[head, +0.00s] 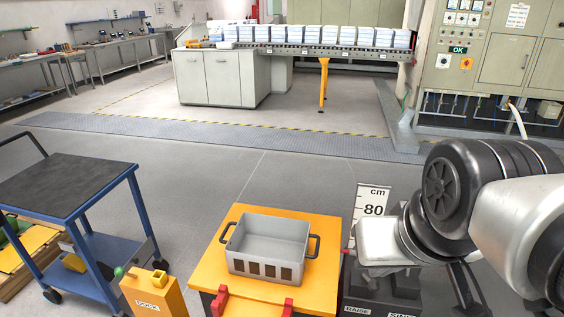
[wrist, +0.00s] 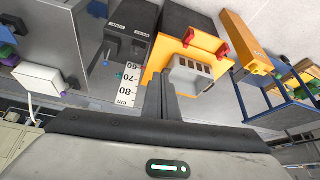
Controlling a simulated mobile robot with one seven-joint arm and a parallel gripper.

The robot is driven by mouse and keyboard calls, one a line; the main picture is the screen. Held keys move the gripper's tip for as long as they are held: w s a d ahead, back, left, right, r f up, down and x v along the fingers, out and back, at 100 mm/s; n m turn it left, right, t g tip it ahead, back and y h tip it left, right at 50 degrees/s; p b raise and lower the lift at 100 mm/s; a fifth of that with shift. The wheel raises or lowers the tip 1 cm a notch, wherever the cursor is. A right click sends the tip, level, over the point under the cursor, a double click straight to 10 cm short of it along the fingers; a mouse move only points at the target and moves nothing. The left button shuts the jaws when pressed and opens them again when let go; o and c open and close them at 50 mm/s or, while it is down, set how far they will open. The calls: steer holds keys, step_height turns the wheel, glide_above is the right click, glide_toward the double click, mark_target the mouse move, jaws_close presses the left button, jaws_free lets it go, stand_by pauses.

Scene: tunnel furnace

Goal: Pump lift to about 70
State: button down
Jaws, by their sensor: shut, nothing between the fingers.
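The lift has a yellow platform (head: 210,270), also in the wrist view (wrist: 155,62), carrying a grey bin (head: 270,238). A white cm scale (head: 372,198) stands at its right; 80 is readable, the lower part hidden by my arm. In the wrist view the scale (wrist: 127,88) shows 60, 70 and 80, with a small green mark near 70. Dark housings labelled RAISE (head: 357,310) and SINK (head: 400,314) stand below; the pump control itself is not clear. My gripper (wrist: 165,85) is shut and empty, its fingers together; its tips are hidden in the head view.
A blue trolley (head: 65,180) stands left and a yellow post (head: 152,293) left of the lift. Behind are a conveyor (head: 310,48) with white stacks and a control cabinet (head: 470,60). The floor between is clear.

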steer(key=shift+f, duration=0.15)
steer(key=shift+s+a+f+b, duration=0.15)
steer(key=shift+s+f+b, duration=0.5)
steer(key=shift+f, duration=0.1)
steer(key=shift+s+a+f+b, duration=0.1)
steer(key=shift+s+f+b, duration=0.5)
steer(key=shift+f, duration=0.15)
steer(key=shift+f, duration=0.1)
steer(key=shift+s+a+f+b, duration=0.1)
steer(key=shift+s+f+b, duration=0.35)
steer(key=shift+f+b, duration=0.5)
steer(key=shift+s+a+f+b, duration=0.1)
steer(key=shift+s+f+b, duration=0.35)
steer(key=shift+f+b, duration=0.5)
steer(key=shift+r, duration=0.2)
steer(key=f+b, duration=0.2)
steer(key=s+f+b, duration=0.1)
steer(key=b, duration=0.1)
steer(key=shift+a+f, duration=0.1)
steer(key=shift+f, duration=0.25)
steer(key=shift+f, duration=0.1)
